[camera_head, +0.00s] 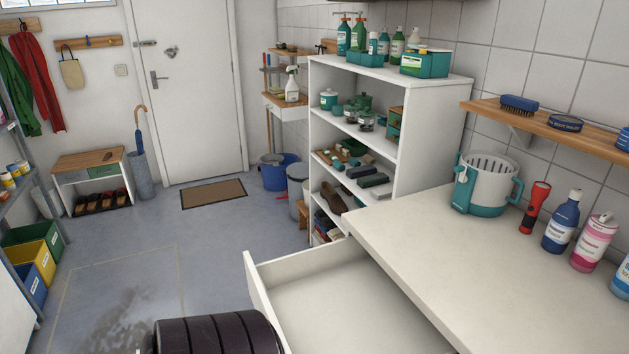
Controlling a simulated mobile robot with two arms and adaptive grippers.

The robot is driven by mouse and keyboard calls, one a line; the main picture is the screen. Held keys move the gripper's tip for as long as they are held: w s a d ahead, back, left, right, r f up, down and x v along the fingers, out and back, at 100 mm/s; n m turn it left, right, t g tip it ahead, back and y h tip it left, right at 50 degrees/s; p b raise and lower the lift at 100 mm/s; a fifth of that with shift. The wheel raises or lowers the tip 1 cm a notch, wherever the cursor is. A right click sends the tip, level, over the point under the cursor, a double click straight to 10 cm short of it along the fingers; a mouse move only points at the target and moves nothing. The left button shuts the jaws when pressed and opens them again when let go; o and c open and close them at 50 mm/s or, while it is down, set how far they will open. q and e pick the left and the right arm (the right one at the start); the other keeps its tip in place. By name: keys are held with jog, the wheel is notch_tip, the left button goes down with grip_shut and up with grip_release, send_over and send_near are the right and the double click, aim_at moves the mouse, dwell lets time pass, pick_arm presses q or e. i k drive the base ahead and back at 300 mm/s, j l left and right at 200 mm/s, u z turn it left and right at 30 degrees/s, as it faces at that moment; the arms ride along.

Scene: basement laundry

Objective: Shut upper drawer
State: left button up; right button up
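The upper drawer (345,305) is pulled out from under the white counter (470,240) at the bottom middle. It is white, and the part of its inside that shows is empty. Its front panel (259,296) faces left, well apart from the counter's edge. The lower end of the panel is cut off by the picture's bottom edge and partly covered by a dark ribbed cylinder. No fingers of either gripper show. No handle can be seen from here.
On the counter stand a white and teal basket (485,185), a red flashlight (535,207) and several bottles (562,222). A white shelf unit (390,75) stands behind the drawer. Floor (190,250) left of the drawer is clear. Coloured bins (38,250) stand far left.

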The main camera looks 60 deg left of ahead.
aim_at(332, 297)
jog(key=u, duration=2.35)
